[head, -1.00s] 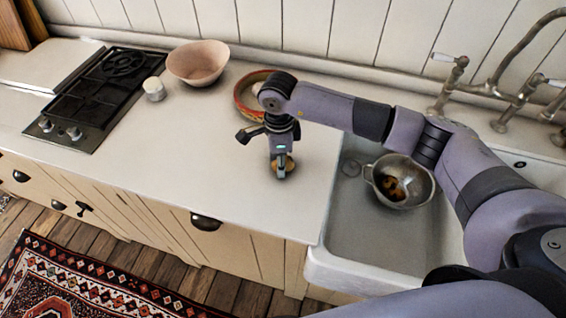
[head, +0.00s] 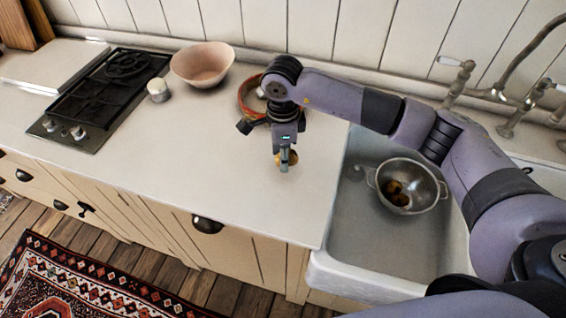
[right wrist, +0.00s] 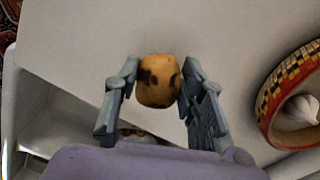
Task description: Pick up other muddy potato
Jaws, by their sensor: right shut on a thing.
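A muddy potato (right wrist: 158,80), yellow-brown with dark patches, is between the fingers of my right gripper (right wrist: 155,85) in the right wrist view. The fingers are shut on it from both sides. In the head view the right gripper (head: 285,160) is over the counter, left of the sink, and the potato (head: 293,158) is partly hidden behind the fingers. Brown potatoes (head: 396,192) lie in a metal colander (head: 425,180) in the sink. My left gripper is not in view.
The white sink (head: 345,230) is right of the counter (head: 180,160). A patterned bowl (right wrist: 270,100) holding a garlic-like white bulb (right wrist: 300,108) stands behind the gripper. A pink bowl (head: 203,65), white jar (head: 158,90) and hob (head: 100,95) are farther left. The front counter is clear.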

